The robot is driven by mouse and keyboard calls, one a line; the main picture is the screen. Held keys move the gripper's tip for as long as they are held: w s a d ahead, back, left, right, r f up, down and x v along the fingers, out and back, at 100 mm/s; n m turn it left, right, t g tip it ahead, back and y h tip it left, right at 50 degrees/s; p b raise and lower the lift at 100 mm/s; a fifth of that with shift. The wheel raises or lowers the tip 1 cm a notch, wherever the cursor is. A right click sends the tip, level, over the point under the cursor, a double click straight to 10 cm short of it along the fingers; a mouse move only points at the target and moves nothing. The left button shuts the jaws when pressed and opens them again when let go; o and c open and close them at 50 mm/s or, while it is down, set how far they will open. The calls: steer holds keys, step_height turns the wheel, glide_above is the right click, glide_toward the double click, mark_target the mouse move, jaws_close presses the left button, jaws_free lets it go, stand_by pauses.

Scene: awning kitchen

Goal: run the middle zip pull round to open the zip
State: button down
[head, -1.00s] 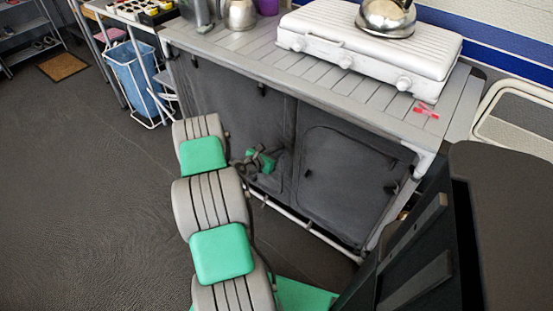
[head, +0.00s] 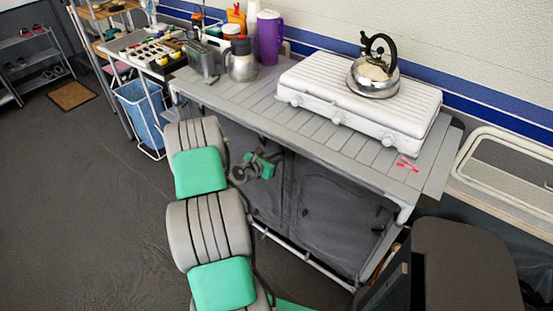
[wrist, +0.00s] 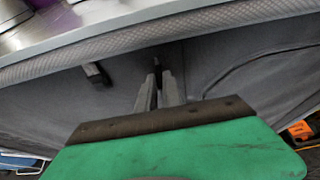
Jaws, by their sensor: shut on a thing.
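The grey fabric cupboard front (head: 335,205) hangs under the slatted worktop. In the wrist view my gripper (wrist: 159,80) is just below the worktop's edge, its two fingers close together on a small dark tab, the middle zip pull (wrist: 157,63). Most of the pull is hidden between the fingers. Another dark pull (wrist: 96,74) hangs to the left, apart from my gripper. To the right, a curved seam (wrist: 235,72) runs along the fabric panel (wrist: 265,75). In the head view my gripper (head: 264,165) is at the upper part of the cupboard front, and its fingertips are too small to make out.
A white stove (head: 355,110) with a kettle (head: 373,75) stands on the worktop. A red item (head: 407,164) lies near its right end. A flask (head: 241,62) and purple jug (head: 269,38) stand at the back. A blue bin (head: 140,110) is left; open floor lies in front.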

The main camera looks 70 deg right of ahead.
steer(key=shift+d+r, duration=0.15)
steer(key=shift+r, duration=0.1)
steer(key=c, duration=1.8)
jaws_free()
steer(key=shift+r, duration=0.1)
steer(key=o, duration=0.3)
steer(key=v, duration=0.8)
steer(key=shift+f, duration=0.25)
